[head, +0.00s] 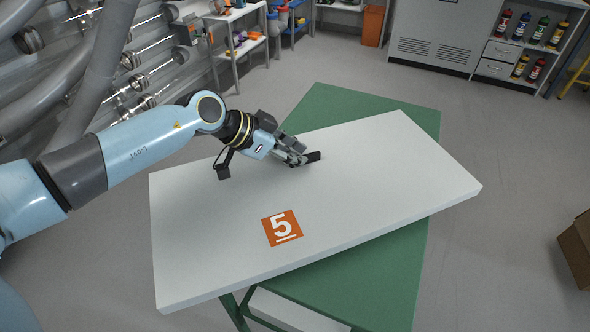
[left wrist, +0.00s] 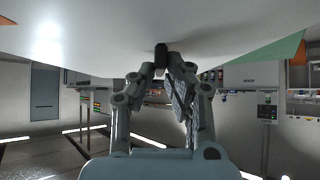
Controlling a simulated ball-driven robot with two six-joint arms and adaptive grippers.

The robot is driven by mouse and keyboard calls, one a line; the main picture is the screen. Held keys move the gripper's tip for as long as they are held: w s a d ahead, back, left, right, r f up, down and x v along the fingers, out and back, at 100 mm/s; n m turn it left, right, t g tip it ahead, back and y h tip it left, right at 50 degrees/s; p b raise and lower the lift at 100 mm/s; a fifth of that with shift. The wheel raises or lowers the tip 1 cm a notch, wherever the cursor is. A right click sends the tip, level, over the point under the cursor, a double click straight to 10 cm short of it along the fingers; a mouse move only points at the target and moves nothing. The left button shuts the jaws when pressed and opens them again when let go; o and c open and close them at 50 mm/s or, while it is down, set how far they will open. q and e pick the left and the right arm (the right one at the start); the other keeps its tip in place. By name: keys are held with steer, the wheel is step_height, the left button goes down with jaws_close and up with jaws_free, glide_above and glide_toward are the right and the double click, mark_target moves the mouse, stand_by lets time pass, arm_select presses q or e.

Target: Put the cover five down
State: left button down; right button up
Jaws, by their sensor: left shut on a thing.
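Cover five is a large white slab (head: 360,200) with an orange label marked 5 (head: 282,227) and a small black handle (head: 313,156) on its top face. My left gripper (head: 303,158) is shut on the black handle. In the left wrist view my gripper's fingers (left wrist: 161,70) close on the handle (left wrist: 161,53), and the white cover fills the top of the picture. The cover lies askew over a green table (head: 370,285) and overhangs it at left and right. I cannot tell whether it touches the table. My right gripper is not in view.
A metal shelf (head: 240,45) stands at the back left beside pipes. A grey cabinet (head: 440,30) and shelves with several bottles (head: 540,32) stand at the back right. A brown box (head: 577,245) is at the right edge. The grey floor right of the table is clear.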

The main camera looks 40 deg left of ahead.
mark_target(294, 166)
arm_select(q)
steer(key=shift+w+f, duration=0.1)
steer(key=shift+f, duration=0.25)
step_height(294, 166, down, 3)
steer(key=shift+r+b, duration=0.2)
steer(key=shift+b, duration=0.35)
steer(key=shift+f, duration=0.3)
steer(key=c, duration=1.4)
jaws_free()
steer(key=shift+o, duration=0.2)
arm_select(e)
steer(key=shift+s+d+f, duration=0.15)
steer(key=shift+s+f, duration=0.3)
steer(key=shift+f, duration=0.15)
